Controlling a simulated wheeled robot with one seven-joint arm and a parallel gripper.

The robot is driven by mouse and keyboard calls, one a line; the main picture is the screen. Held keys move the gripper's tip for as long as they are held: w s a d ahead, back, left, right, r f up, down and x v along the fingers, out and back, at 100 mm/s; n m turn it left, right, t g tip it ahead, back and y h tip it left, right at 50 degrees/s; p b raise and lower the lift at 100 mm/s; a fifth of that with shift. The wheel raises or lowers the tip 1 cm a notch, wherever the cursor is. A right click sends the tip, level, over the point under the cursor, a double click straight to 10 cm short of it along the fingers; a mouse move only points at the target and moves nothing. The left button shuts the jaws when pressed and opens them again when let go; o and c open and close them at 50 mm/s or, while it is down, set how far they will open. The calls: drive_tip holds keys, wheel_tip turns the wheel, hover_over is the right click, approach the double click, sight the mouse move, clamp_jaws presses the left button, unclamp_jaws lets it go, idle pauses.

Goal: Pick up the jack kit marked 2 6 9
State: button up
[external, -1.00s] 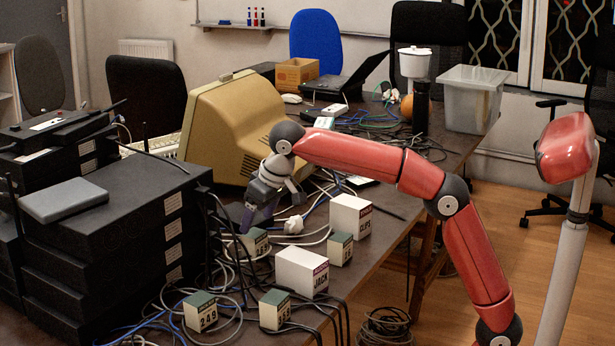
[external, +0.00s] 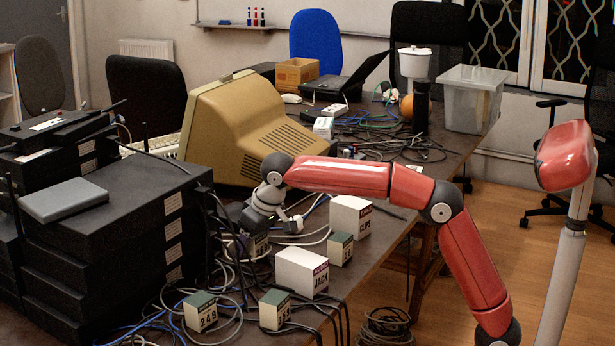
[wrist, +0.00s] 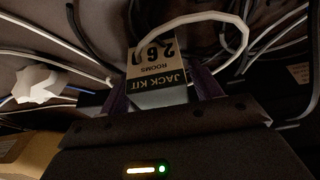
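The jack kit box (wrist: 158,65), with a dark label and a pale side, lies between my gripper's fingers in the wrist view. Its label reads JACK KIT, ROOMS, and a number starting 2 6; the last digit is hard to read beside a white cable. My gripper (wrist: 160,95) is open, with one dark purple finger on each side of the box. In the external view my gripper (external: 247,230) points down at a small green-topped box (external: 259,246) beside the black stack, partly hiding it.
Similar green-topped boxes stand nearby: one marked 249 (external: 200,312), one at the front (external: 275,309) and one to the right (external: 341,248). White boxes marked JACK (external: 301,271) and CLIPS (external: 350,217) stand close. Loose cables surround them. Black stacked units (external: 110,245) rise at left; a beige monitor (external: 240,130) stands behind.

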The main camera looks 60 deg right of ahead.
drive_tip(key=c, duration=0.9)
drive_tip(key=shift+o, duration=0.2)
drive_tip(key=shift+r, duration=0.15)
